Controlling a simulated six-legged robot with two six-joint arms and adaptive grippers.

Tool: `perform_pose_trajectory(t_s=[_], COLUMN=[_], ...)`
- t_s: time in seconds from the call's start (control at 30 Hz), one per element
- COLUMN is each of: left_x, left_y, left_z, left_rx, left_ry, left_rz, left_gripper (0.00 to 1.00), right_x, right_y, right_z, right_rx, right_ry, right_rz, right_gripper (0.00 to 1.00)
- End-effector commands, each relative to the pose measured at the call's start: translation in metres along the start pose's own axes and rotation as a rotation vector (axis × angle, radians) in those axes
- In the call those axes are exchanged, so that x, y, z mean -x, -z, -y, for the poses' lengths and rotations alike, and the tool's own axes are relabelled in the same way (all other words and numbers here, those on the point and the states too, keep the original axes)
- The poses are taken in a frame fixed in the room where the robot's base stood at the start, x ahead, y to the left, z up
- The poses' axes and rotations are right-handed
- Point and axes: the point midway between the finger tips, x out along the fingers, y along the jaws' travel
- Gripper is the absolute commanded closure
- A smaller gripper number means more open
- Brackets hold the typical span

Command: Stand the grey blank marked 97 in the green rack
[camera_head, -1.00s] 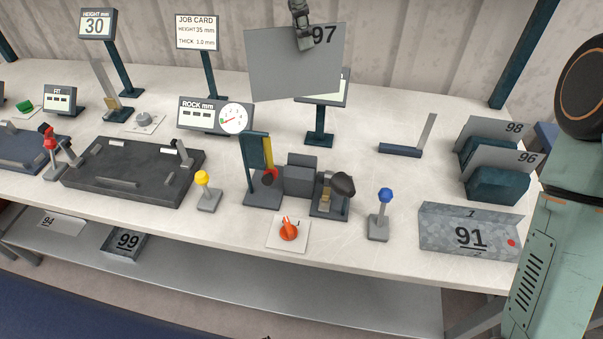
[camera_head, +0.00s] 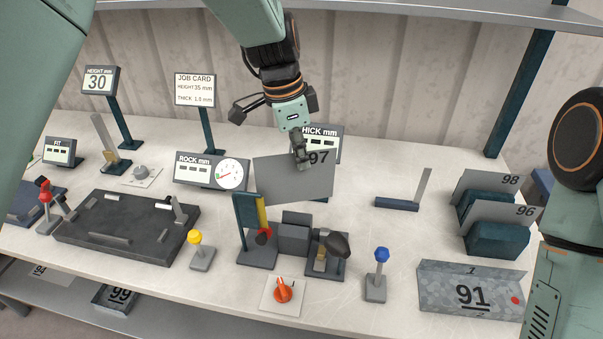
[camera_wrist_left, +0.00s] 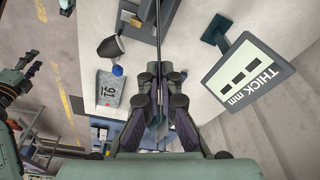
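The grey blank marked 97 (camera_head: 280,184) is upright in my left gripper (camera_head: 301,163), which is shut on its top edge near the number. It hangs behind the grey block and in front of the THICK sign; I cannot tell whether its lower edge touches anything. In the left wrist view the blank (camera_wrist_left: 158,28) shows edge-on between the fingers (camera_wrist_left: 159,72). Dark teal racks at the right hold blank 98 (camera_head: 487,184) and blank 96 (camera_head: 500,215); the front rack is (camera_head: 497,239). No rack looks clearly green. My right arm stands at the right edge; its gripper is not clear.
A dark angled stand (camera_head: 397,204) with an upright plate is right of the blank. The THICK sign (camera_head: 326,141) is close behind it. A blue-knobbed lever (camera_head: 382,256), a block marked 91 (camera_head: 472,294) and a black fixture (camera_head: 125,232) also occupy the bench.

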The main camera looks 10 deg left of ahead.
Motion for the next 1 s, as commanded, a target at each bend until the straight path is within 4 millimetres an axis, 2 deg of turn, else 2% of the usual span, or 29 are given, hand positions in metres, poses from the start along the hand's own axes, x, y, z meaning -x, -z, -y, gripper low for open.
perform_pose_trajectory(t_s=[0.27,0.5,0.9,1.0], left_x=[-0.021,-0.050,-0.055,-0.055], left_y=[-0.003,-0.009,-0.010,-0.010], left_z=[0.002,0.003,0.003,0.003], left_rx=[0.002,0.001,0.001,0.001], left_ry=[-0.001,0.000,0.001,0.001], left_rz=[-0.001,-0.001,-0.002,-0.001], left_gripper=[1.00,1.00,1.00,0.91], right_x=[0.003,0.007,0.004,0.005], right_y=[0.000,0.000,0.000,0.000], right_z=[0.000,0.000,0.000,0.000], right_rx=[0.000,0.000,0.000,0.000], right_ry=[0.000,0.000,0.000,0.000], right_rz=[0.000,0.000,0.000,0.000], right_gripper=[0.60,0.60,0.60,0.60])
